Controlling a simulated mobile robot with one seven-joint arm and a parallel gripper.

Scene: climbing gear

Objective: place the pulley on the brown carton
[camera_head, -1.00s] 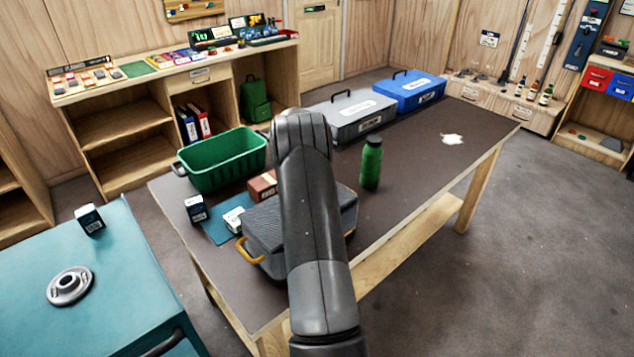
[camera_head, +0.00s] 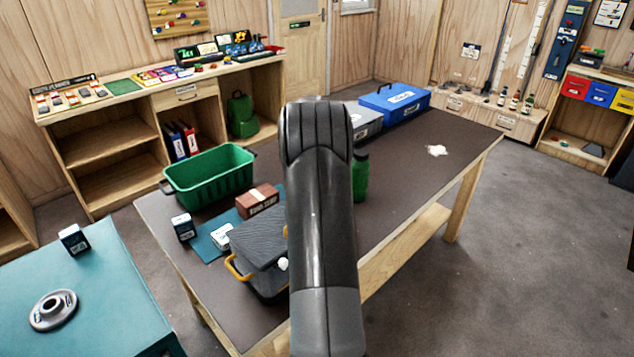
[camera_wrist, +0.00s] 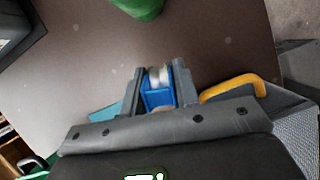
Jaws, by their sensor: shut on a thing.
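In the wrist view my gripper (camera_wrist: 157,76) is shut on the pulley (camera_wrist: 158,97), a small blue body with a pale wheel between the two fingers. Dark tabletop shows beyond the fingertips. The brown carton (camera_head: 257,199) is a small reddish-brown box with a white label. In the head view it stands on the dark table, just left of my arm and behind the grey case. My arm hides the gripper and the pulley in the head view. I cannot make out the carton in the wrist view.
The grey case (camera_head: 262,240) with yellow handles lies in front of the carton. Nearby are a teal mat (camera_head: 208,245), a white box (camera_head: 222,236), a dark box (camera_head: 184,228) and a green crate (camera_head: 209,178). A green bottle (camera_head: 361,177) is partly behind my arm. The table's right part is mostly clear.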

